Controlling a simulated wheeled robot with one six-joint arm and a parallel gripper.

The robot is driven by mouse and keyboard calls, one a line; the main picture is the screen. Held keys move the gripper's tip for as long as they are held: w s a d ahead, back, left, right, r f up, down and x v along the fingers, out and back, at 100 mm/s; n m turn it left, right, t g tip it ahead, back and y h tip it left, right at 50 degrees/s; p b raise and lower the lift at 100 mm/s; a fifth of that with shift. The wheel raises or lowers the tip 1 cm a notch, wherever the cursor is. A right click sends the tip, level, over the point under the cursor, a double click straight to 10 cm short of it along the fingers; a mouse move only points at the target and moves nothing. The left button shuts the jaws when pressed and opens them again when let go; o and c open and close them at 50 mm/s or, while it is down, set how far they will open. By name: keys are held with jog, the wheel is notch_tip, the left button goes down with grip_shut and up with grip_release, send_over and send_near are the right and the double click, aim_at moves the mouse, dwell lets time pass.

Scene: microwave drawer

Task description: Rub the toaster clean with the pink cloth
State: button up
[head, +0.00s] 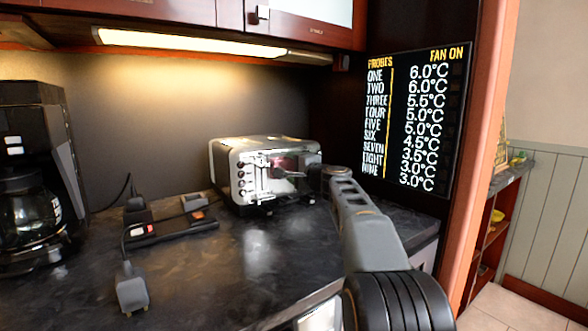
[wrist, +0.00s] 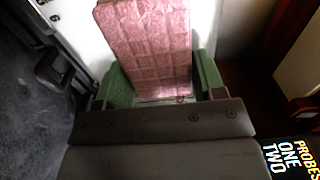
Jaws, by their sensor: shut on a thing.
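The silver toaster (head: 240,180) stands upright on the dark counter near the back wall, with levers and knobs on its front. My gripper (head: 300,172) is at the right part of that front, small and partly hidden by my arm. In the wrist view, my gripper (wrist: 163,84) has green fingers on both sides of the pink cloth (wrist: 148,40) and is shut on it. The cloth also shows as a pink patch in front of the toaster (head: 282,163). A bright surface lies behind the cloth in the wrist view; whether the cloth touches it is unclear.
A coffee maker (head: 35,150) with a glass jug stands at the left. A black power strip (head: 170,230) and a plug (head: 131,288) lie on the counter (head: 235,270). Cabinets hang above; a temperature board (head: 415,118) is at the right.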

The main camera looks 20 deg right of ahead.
jog(key=shift+f, duration=0.45)
jog(key=shift+f+b, duration=0.7)
jog(key=shift+b, duration=0.35)
jog(key=shift+f, duration=0.1)
jog(key=shift+f+b, duration=0.7)
jog(key=shift+b, duration=0.2)
jog(key=shift+r, duration=0.15)
jog(key=shift+r, duration=0.3)
jog(key=shift+p, duration=0.3)
jog(key=shift+r, duration=0.45)
jog(key=shift+r+p, duration=0.15)
jog(key=shift+p, duration=0.15)
